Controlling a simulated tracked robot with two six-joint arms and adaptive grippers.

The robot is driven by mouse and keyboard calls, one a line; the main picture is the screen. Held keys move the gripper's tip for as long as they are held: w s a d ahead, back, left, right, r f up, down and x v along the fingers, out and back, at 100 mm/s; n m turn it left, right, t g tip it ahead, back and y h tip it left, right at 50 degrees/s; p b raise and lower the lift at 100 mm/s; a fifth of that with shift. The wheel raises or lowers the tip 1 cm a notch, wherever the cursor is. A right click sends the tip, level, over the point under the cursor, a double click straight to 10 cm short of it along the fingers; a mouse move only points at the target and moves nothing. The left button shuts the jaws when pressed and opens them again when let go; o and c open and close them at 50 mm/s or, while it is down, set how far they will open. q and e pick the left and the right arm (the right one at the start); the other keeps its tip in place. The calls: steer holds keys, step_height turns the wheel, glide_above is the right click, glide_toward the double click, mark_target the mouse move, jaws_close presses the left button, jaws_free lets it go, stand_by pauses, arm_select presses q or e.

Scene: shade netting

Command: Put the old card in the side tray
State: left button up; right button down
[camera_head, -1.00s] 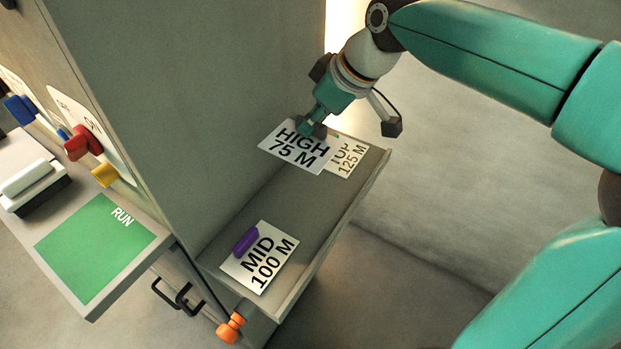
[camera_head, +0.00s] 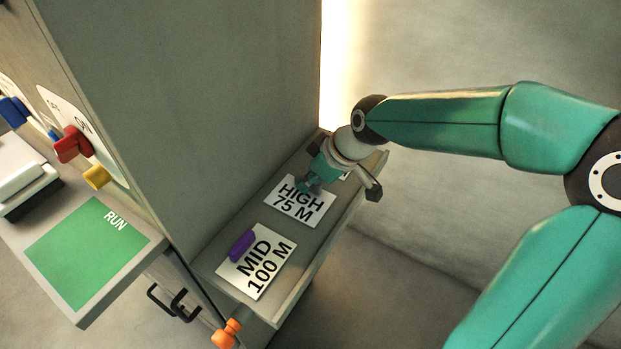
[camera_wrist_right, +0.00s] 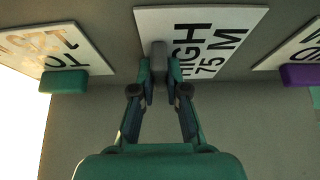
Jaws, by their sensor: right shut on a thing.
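The white card reading HIGH 75 M (camera_head: 299,204) is in the side tray (camera_head: 322,243), between the other two cards. It also shows in the right wrist view (camera_wrist_right: 225,40). My right gripper (camera_head: 308,186) is shut on the grey tab (camera_wrist_right: 158,62) of this card. The card is low over the tray floor; I cannot tell whether it rests on it. My left gripper is not in view.
The MID 100 M card (camera_head: 258,265) with a purple tab (camera_head: 242,245) lies at the tray's near end. The TOP 125 M card (camera_wrist_right: 55,52) with a green tab is at the far end. A tall cabinet wall (camera_head: 200,100) borders the tray's left. A green RUN pad (camera_head: 90,250) lies farther left.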

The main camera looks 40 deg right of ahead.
steer(key=c, duration=1.2)
jaws_free()
steer(key=shift+r, duration=0.1)
steer(key=v, duration=1.2)
